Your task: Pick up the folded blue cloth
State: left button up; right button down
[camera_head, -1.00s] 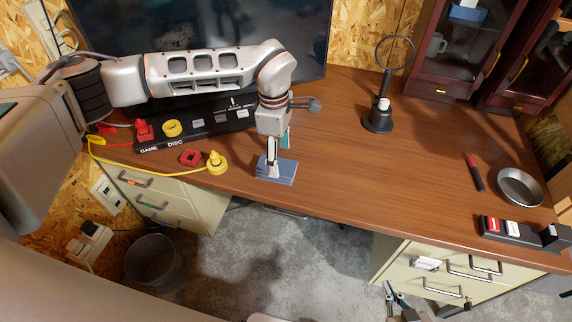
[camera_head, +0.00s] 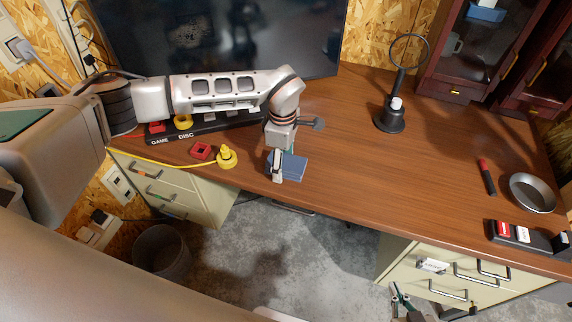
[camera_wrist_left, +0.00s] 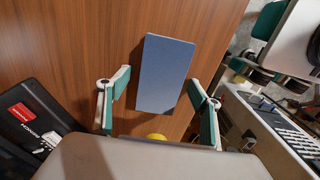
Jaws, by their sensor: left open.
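The folded blue cloth (camera_head: 293,167) lies flat near the front edge of the bench in the head view. In the left wrist view, the left gripper (camera_wrist_left: 160,86) is open and empty, with one finger on each side of the cloth. My right gripper (camera_head: 401,297) shows only partly at the bottom edge of the head view, away from the cloth; its opening is unclear.
A yellow button-like piece (camera_head: 227,157) and a red square piece (camera_head: 201,151) lie left of the cloth. A black game panel (camera_head: 205,128) stands behind them. A ring stand (camera_head: 390,118) is at the back. The bench (camera_head: 400,185) right of the cloth is clear.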

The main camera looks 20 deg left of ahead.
pick_arm(q)
jog(key=shift+c, duration=0.5)
jog(key=c, duration=1.1)
jog(key=shift+r, duration=0.1)
notch_tip(320, 180, up, 20)
jog(key=o, duration=0.5)
jog(key=c, duration=0.4)
